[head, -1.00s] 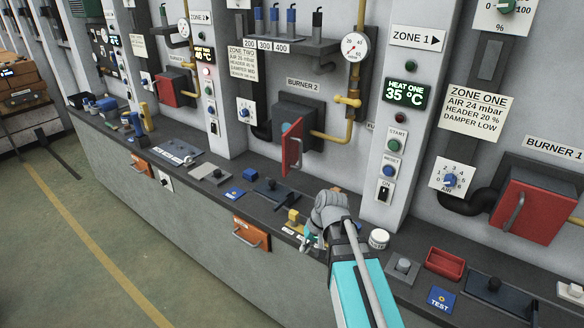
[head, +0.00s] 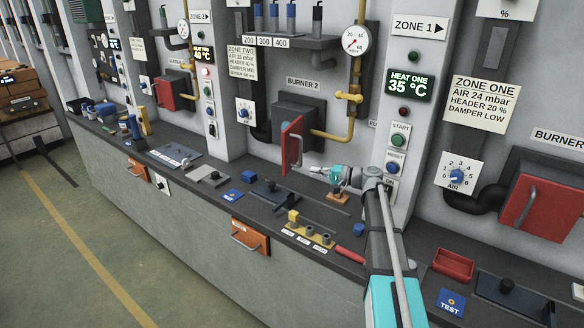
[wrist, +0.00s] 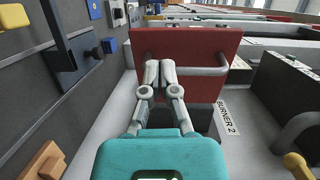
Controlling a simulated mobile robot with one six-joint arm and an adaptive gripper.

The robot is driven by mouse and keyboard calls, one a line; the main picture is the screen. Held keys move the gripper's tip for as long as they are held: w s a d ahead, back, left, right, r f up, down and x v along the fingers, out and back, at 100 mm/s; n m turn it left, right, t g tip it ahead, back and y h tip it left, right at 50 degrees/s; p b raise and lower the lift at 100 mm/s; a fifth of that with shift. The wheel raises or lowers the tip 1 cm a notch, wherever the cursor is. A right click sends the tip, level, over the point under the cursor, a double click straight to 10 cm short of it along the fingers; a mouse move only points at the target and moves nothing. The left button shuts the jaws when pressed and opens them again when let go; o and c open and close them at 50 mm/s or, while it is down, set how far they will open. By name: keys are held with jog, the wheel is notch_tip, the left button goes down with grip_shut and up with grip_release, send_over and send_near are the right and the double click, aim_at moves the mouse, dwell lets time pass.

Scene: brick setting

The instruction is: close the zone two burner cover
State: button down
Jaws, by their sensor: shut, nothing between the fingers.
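The red burner cover (head: 292,140) under the "BURNER 2" label stands open, swung out from the dark burner box (head: 310,118) on the wall. Its bar handle (head: 299,151) is on the face turned toward my gripper. My gripper (head: 315,169) is shut and empty, just right of the cover and pointing left at it. In the wrist view the red cover (wrist: 185,45) fills the space ahead.
A yellow gas pipe (head: 345,115) runs right of the burner box. The grey counter below holds a blue block (head: 249,174), a yellow block (head: 293,217), a lever plate (head: 270,190) and a red tray (head: 453,264). A pillar with buttons (head: 400,140) stands right of my gripper.

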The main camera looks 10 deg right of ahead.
aim_at(286, 161)
jog(key=shift+w+d+r+t, duration=0.3)
jog(key=shift+w+d+r, duration=0.15)
jog(key=shift+d, duration=0.15)
jog(key=shift+f, duration=0.1)
jog(key=shift+x, duration=5.1)
jog(key=shift+m, duration=0.4)
